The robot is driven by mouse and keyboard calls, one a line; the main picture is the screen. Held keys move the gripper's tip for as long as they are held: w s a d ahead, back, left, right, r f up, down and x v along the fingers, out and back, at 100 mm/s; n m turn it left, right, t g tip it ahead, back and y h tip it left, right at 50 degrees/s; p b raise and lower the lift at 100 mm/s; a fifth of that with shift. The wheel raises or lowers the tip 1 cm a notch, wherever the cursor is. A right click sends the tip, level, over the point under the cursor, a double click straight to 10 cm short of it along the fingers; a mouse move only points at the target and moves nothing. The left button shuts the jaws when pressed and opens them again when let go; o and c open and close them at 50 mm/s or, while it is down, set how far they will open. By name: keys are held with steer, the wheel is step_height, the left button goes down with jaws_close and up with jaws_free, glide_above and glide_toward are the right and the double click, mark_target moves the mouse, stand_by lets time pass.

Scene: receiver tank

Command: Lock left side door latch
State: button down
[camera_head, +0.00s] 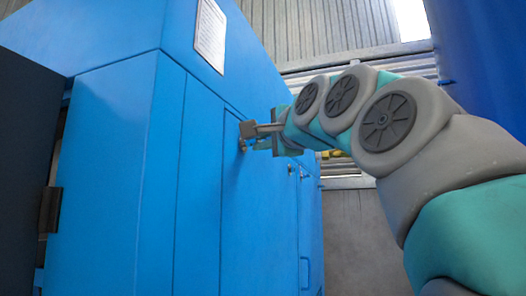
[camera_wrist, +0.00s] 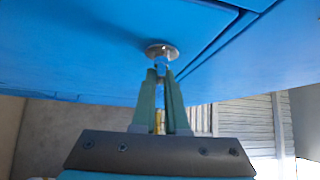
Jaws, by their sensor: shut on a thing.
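The left side door latch (camera_wrist: 161,50) is a small round metal fitting on the blue door, seen at the top middle of the wrist view. My gripper (camera_wrist: 161,72) reaches up to it, with its two greenish fingers close together at their tips and shut on the latch's small protruding part. In the head view my gripper (camera_head: 246,137) is against the blue side door (camera_head: 233,215), near its upper edge. The latch is mostly hidden behind the fingertips there. Its turn position cannot be told.
The blue cabinet (camera_head: 120,120) fills the left, with a paper sheet (camera_head: 209,35) on its upper panel. More small fittings and a handle (camera_head: 304,272) are farther along the side. A dark open panel (camera_head: 25,170) stands at the far left. A blue tank surface (camera_head: 490,60) is at the upper right.

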steer(key=shift+a+f+m+g, duration=0.1)
steer(key=shift+a+m+g, duration=0.1)
steer(key=shift+m+g, duration=0.3)
stand_by(0.5)
steer(key=c, duration=0.9)
jaws_free()
steer(key=shift+c, duration=0.2)
steer(key=shift+s, duration=0.1)
steer(key=b+v, duration=0.1)
steer(key=v, duration=0.6)
steer(key=shift+s, duration=0.25)
steer(key=shift+d, duration=0.1)
